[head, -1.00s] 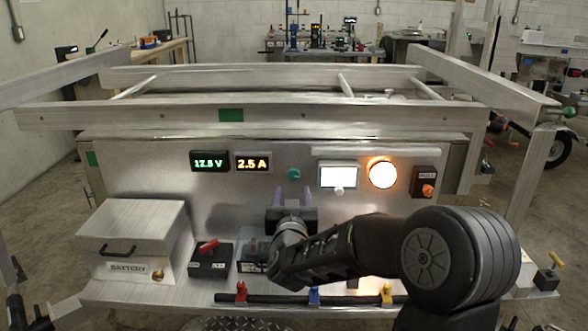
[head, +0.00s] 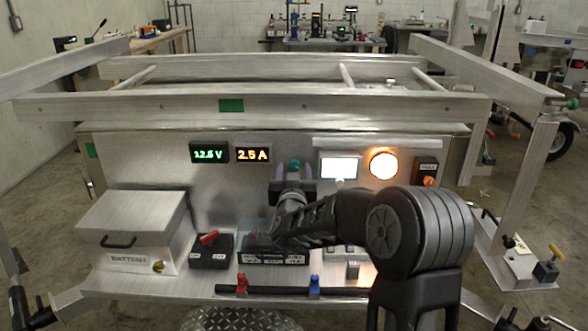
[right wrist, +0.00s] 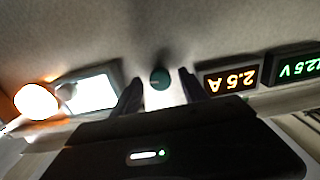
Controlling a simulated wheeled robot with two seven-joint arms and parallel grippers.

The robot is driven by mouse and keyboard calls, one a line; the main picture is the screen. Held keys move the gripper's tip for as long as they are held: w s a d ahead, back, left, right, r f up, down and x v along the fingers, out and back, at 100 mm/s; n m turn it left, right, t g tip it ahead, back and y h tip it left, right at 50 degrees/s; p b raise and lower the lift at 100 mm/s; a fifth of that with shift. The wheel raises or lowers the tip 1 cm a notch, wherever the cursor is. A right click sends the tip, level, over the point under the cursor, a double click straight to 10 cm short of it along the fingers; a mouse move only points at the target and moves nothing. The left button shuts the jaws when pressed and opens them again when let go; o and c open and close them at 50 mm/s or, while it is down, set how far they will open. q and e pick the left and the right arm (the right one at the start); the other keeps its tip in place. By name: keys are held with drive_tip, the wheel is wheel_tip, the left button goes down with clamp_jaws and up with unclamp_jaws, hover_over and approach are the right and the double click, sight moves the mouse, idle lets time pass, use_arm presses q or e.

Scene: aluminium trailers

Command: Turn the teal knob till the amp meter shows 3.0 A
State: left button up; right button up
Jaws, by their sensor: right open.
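The teal knob (head: 294,164) is on the upright metal panel, right of the amp meter (head: 253,154). The amp meter shows 2.5 A in orange digits. My right gripper (head: 294,173) is open in front of the knob, with one finger on each side of it. In the right wrist view the knob (right wrist: 160,78) sits between the two spread fingertips (right wrist: 160,85), with a gap visible on both sides. That view is upside down, and the amp meter (right wrist: 229,79) there also reads 2.5 A. My left gripper is not in view.
A green voltmeter (head: 209,153) reads 12.5 V. Right of the knob are a white display (head: 339,168), a lit round lamp (head: 383,166) and a switch box (head: 427,171). A battery box (head: 133,228) and a red-handled switch (head: 210,248) stand on the shelf below. A trailer rail (head: 150,107) crosses above the panel.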

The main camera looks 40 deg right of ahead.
drive_tip(key=shift+w+d, duration=0.3)
drive_tip(key=shift+w, duration=0.15)
drive_tip(key=shift+c, duration=0.2)
clamp_jaws()
